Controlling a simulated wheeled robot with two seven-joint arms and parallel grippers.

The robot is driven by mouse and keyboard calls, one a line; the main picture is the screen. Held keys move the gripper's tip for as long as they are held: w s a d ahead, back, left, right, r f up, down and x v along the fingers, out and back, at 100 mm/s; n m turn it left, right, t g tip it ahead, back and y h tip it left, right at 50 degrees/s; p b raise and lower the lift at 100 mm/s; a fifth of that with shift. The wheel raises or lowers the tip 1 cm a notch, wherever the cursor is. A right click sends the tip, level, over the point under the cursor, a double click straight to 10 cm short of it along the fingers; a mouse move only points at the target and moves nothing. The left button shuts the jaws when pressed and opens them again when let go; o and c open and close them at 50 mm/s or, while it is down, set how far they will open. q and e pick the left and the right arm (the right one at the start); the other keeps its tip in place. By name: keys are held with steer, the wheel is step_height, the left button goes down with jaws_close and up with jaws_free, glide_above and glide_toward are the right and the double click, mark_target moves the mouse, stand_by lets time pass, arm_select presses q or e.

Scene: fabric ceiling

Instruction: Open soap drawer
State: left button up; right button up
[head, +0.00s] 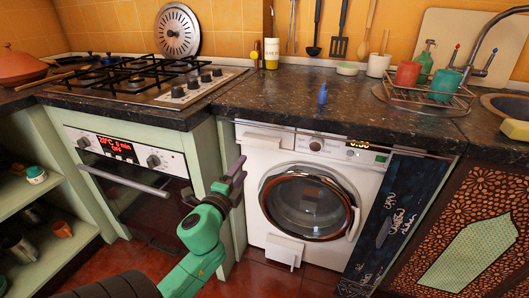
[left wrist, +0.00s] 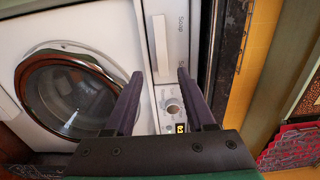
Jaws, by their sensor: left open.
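The soap drawer (head: 268,139) is at the top left of the white washing machine (head: 256,173) and looks closed. In the left wrist view the drawer front (left wrist: 179,45) is labelled "Soap" and has a pale raised bar, its handle (left wrist: 160,40). My left gripper (head: 240,168) is in front of the machine's upper left side, below and left of the drawer in the head view. In the left wrist view its dark fingers (left wrist: 160,74) are apart, with the drawer area beyond and between them. Nothing is held; contact with the handle is not visible. My right gripper is not in view.
The machine's round door (head: 309,205) is shut, and a knob (head: 315,144) sits right of the drawer. The dark countertop (head: 300,100) overhangs above. The oven handle (head: 123,182) sticks out at left. A dark towel (head: 393,210) hangs at right.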

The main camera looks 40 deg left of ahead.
mark_target(260, 144)
arm_select(q)
steer(key=x, duration=1.3)
steer(key=shift+w+a+b, duration=0.1)
steer(key=shift+w+b, duration=0.1)
steer(key=shift+b, duration=0.2)
jaws_close()
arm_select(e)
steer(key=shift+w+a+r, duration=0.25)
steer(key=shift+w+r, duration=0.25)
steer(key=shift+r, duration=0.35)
arm_select(q)
steer(key=shift+s+f, duration=0.1)
steer(key=shift+f, duration=0.05)
